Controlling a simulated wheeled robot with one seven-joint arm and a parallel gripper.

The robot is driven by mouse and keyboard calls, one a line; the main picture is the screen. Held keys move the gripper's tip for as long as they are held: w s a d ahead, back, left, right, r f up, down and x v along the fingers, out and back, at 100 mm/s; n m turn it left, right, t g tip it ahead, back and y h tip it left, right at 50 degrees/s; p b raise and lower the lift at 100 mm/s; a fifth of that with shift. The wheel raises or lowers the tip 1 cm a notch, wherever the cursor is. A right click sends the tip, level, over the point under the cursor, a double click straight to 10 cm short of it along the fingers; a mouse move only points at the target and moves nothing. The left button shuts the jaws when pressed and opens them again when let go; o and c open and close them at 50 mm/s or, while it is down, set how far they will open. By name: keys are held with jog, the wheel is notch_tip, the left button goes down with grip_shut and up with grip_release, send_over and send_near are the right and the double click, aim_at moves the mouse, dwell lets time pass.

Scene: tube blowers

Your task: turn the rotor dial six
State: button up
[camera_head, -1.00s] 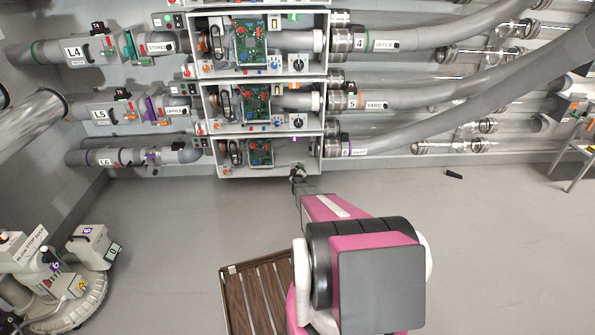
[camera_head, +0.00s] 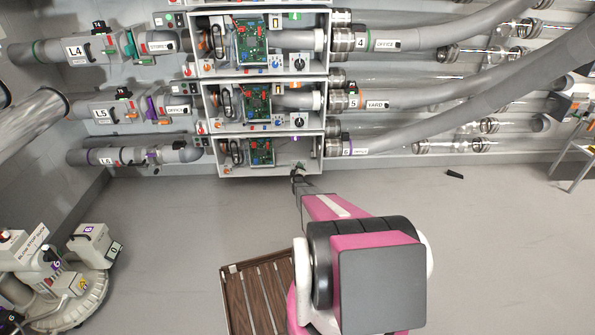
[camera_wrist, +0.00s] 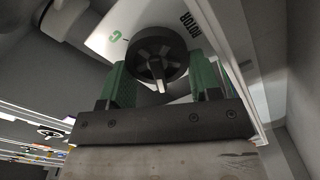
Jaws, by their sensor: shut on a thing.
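The rotor dial (camera_wrist: 160,62) is a round black knob with raised grips and a pale pointer that points down in the wrist view. It sits on a white panel (camera_wrist: 110,36) printed "ROTOR", with a green letter and tick beside the dial. My gripper (camera_wrist: 158,74) is shut on the dial, one green finger on each side. In the head view my gripper (camera_head: 298,178) is at the lower right front of the lowest white box (camera_head: 265,170), in the row with the pipe marked 6. The dial itself is too small and covered to make out there.
Two similar boxes with boards and black dials (camera_head: 298,64) (camera_head: 298,121) stack above. Grey pipes (camera_head: 440,95) run off to the right. A wooden slatted platform (camera_head: 256,300) and a white machine (camera_head: 60,285) stand on the floor. The floor around my arm is mostly clear.

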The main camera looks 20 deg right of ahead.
jog(key=o, duration=0.9)
jog(key=shift+m, duration=0.3)
